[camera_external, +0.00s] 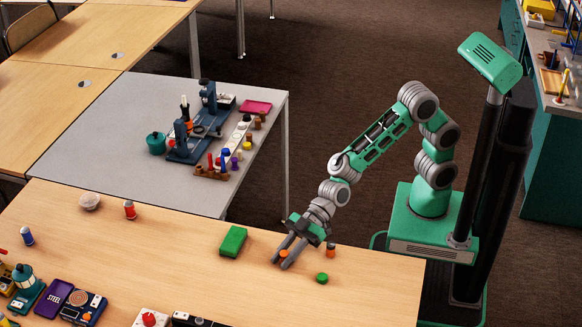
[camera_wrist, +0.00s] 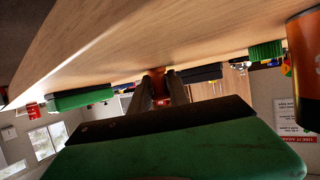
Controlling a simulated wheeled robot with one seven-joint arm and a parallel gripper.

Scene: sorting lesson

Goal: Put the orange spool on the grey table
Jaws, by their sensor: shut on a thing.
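My gripper (camera_external: 283,258) is low over the near wooden table, its fingers around a small orange spool (camera_external: 284,254). In the wrist view my gripper (camera_wrist: 163,90) is shut on the orange spool (camera_wrist: 158,84), which shows only in part between the fingers. I cannot tell whether the spool touches the wood. The grey table (camera_external: 90,125) stands beyond the wooden table, to the upper left, with several things on its right half.
A green block (camera_external: 233,241), a green disc (camera_external: 322,278) and an orange can (camera_external: 331,250) stand near my gripper. The grey table holds a blue device (camera_external: 188,150), a teal pot (camera_external: 156,143) and a pink tray (camera_external: 255,107). Its left part is bare.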

